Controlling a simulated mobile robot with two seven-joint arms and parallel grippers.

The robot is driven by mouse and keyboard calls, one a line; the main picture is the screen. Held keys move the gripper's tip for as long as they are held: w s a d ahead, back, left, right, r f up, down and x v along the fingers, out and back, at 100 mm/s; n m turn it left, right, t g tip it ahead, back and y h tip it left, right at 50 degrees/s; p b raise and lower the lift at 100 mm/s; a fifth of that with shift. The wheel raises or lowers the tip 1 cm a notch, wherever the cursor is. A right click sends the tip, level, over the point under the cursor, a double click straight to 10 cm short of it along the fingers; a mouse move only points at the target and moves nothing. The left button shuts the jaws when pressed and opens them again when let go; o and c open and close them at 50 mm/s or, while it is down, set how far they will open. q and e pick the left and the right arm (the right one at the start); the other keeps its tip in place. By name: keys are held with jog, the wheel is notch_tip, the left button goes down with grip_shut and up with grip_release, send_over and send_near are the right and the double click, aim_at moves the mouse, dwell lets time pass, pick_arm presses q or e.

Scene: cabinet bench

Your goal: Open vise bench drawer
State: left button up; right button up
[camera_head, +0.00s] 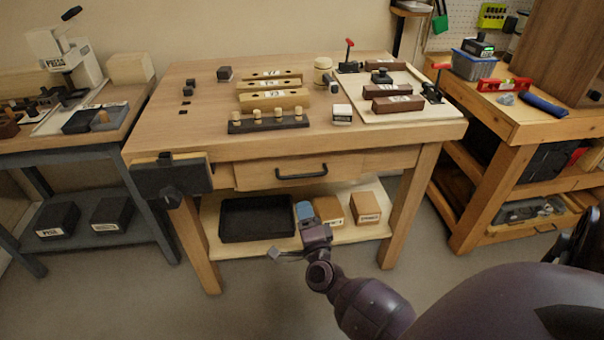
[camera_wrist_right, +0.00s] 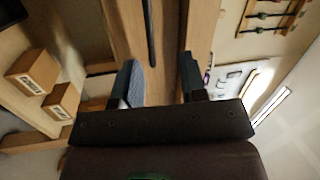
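The wooden vise bench (camera_head: 210,90) stands in the middle of the head view, with a dark vise (camera_head: 172,180) at its front left corner. Its wooden drawer (camera_head: 255,176) is under the top and looks shut or nearly so. The drawer has a black bar handle (camera_head: 301,175). My right gripper (camera_head: 305,211) is below and in front of the handle, apart from it. In the wrist view its fingers (camera_wrist_right: 160,80) are spread and empty, with the dark handle (camera_wrist_right: 151,35) beyond the gap between them. My left gripper is not in view.
A black tray (camera_head: 257,220) and small boxes (camera_head: 365,208) sit on the bench's lower shelf, behind my right gripper. Wooden blocks, a peg strip (camera_head: 268,123) and clamps are on the top. Other benches stand at left and right. The floor in front is clear.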

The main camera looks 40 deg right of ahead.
aim_at(302, 177)
jog(key=w+d+m, duration=0.1)
jog(key=w+d, duration=0.1)
jog(key=w, duration=0.1)
jog(key=w+d+m+h+b, duration=0.1)
jog(key=w+d, duration=0.2)
jog(key=w, duration=0.1)
jog(key=w+d+m+g+h+b, duration=0.1)
jog(key=w+d, duration=0.2)
jog(key=w, duration=0.1)
jog(key=shift+d+r, duration=0.15)
jog(key=shift+r, duration=0.2)
grip_shut()
